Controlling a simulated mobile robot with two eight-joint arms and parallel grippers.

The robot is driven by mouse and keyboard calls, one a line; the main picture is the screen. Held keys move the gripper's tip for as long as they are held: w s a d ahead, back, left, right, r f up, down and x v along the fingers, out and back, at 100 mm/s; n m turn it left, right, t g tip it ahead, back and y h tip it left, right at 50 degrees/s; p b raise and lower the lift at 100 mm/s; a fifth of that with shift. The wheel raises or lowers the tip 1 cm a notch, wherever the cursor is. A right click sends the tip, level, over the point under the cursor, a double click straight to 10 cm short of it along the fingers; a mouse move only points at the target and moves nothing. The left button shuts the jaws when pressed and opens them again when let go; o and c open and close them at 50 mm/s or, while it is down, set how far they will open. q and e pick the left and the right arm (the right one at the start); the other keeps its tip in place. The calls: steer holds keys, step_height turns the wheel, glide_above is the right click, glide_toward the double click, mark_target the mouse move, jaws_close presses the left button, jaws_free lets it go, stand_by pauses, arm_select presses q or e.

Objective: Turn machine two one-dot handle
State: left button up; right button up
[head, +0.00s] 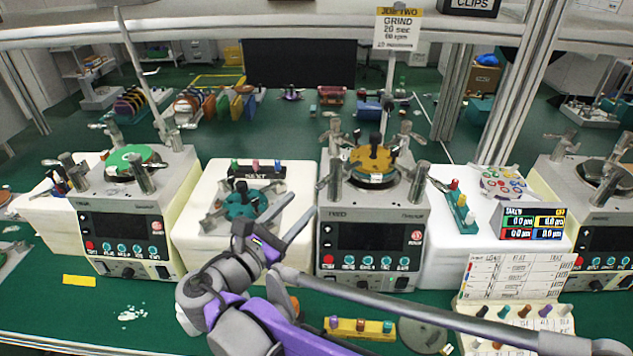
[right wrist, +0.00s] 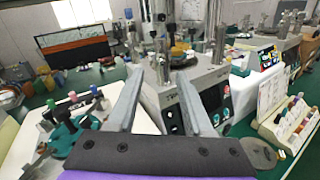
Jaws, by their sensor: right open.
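The middle machine (head: 369,235), under the "JOB TWO GRIND" sign (head: 397,29), has a round orange plate (head: 371,160) on top. Several metal lever handles stand around the plate, one at its right (head: 418,182). Dot marks on the handles are too small to read. My right gripper (head: 276,217) is open and empty, in front of and left of this machine, below its top. In the right wrist view the machine (right wrist: 190,88) lies beyond the spread fingers (right wrist: 159,75), which appear apart from it. My left gripper is not in view.
A white stand with a teal fixture (head: 240,204) is left of the machine; another machine (head: 125,235) is farther left. At right are a small display (head: 532,221) and a card holder with pegs (head: 515,290). A yellow peg block (head: 360,328) lies in front.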

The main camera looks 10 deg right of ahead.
mark_target(324, 178)
steer(key=x, duration=1)
steer(key=shift+s+f+p, duration=0.1)
steer(key=shift+p, duration=0.2)
jaws_close()
stand_by(0.9)
